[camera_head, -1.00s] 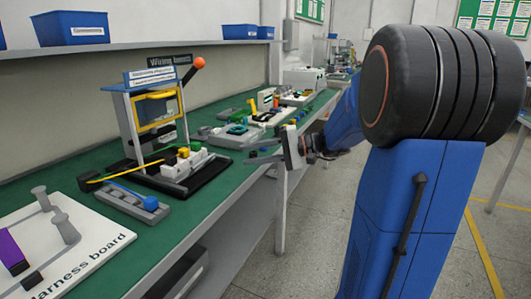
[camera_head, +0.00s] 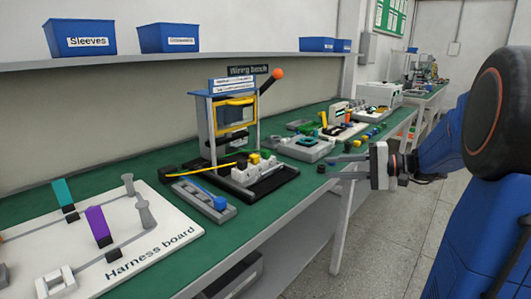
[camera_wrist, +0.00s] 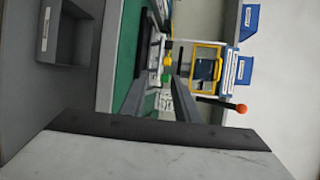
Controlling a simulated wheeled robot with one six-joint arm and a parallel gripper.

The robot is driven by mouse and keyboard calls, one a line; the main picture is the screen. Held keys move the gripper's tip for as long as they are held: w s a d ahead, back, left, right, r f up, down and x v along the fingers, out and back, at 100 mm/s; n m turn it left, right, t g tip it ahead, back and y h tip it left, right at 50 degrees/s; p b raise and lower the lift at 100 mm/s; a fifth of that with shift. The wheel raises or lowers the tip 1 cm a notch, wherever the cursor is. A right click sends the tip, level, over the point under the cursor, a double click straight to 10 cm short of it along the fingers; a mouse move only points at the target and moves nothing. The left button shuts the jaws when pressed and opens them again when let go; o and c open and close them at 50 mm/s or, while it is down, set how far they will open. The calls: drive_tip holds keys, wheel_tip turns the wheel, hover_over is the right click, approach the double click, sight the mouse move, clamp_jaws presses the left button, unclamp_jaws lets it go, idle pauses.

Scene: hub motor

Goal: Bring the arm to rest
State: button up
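My arm (camera_head: 445,150) is blue with a dark shoulder joint and reaches out from the right edge of the head view. My gripper (camera_head: 334,168) points left over the front edge of the green bench, beside the wiring bench station. Its two grey fingers are apart with nothing between them. The wrist view also shows the gripper (camera_wrist: 163,88) open, its fingers pointing towards the station, which appears turned sideways.
The green bench (camera_head: 145,166) bears a harness board (camera_head: 165,215) at left, the wiring station (camera_head: 202,130) with an orange-knobbed lever, and a grey tray (camera_head: 306,150). Blue bins (camera_head: 78,33) stand on the shelf. The floor (camera_head: 390,230) right of the bench is clear.

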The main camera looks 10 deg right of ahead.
drive_tip(key=s+a+f+n+g+h, duration=0.3)
drive_tip(key=s+a+f+g+h, duration=0.4)
drive_tip(key=s+a, duration=0.55)
drive_tip(key=s+d+f+n+t+h, duration=0.1)
drive_tip(key=s+d+f+n+h, duration=0.1)
drive_tip(key=s, duration=0.4)
drive_tip(key=s+d+f+n+t+h, duration=0.2)
drive_tip(key=s+f+h, duration=0.2)
drive_tip(key=s, duration=0.3)
drive_tip(key=shift+s+d+f, duration=0.15)
drive_tip(key=shift+s+f, duration=0.15)
drive_tip(key=shift+f, duration=0.15)
idle(0.6)
